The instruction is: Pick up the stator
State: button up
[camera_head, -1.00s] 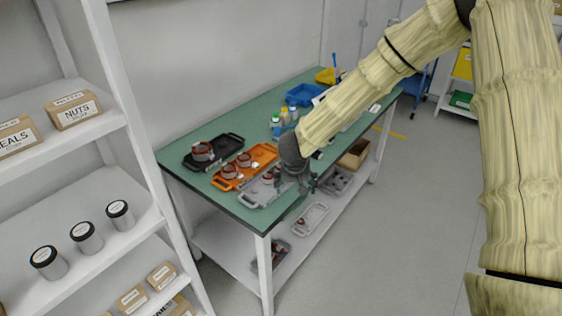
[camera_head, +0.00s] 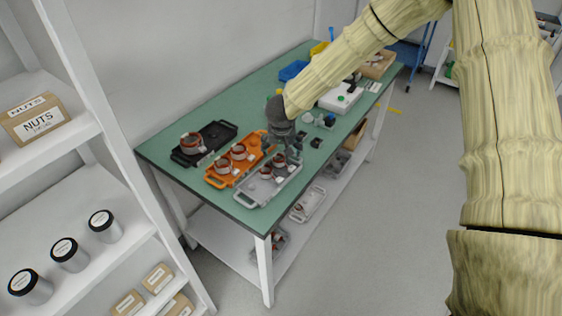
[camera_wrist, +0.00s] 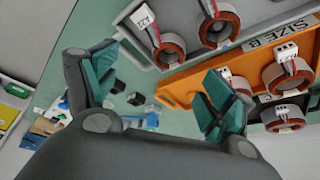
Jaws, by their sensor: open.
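Several stators, copper-coloured rings with white connector tags, lie in trays on the green workbench. In the head view, two stators (camera_head: 266,172) are in the grey tray (camera_head: 252,194), two stators (camera_head: 223,165) in the orange tray (camera_head: 216,181), and one stator (camera_head: 191,143) on the black tray (camera_head: 222,130). My gripper (camera_head: 283,148) is over the far end of the grey tray, partly covering it. In the wrist view, my gripper (camera_wrist: 160,82) is open and empty, its teal fingertips apart. A grey-tray stator (camera_wrist: 162,45) and an orange-tray stator (camera_wrist: 288,72) lie beyond the fingers.
The green bench top (camera_head: 190,110) is clear along its back left. A white box (camera_head: 340,98) and blue bin (camera_head: 293,71) stand farther along. A white shelf with boxes (camera_head: 36,118) and jars stands at left. A lower shelf holds more trays.

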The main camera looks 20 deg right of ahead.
aim_at(281, 158)
jog(key=shift+w+f, duration=0.1)
jog(key=shift+f, duration=0.65)
jog(key=shift+s+p+x, duration=0.1)
jog(key=shift+p+x, duration=0.2)
jog(key=shift+x, duration=0.75)
jog(key=shift+s+p+x, duration=0.15)
jog(key=shift+p+x, duration=0.15)
jog(key=shift+x, duration=0.75)
jog(key=shift+a+f, duration=0.1)
jog(key=c, duration=1.5)
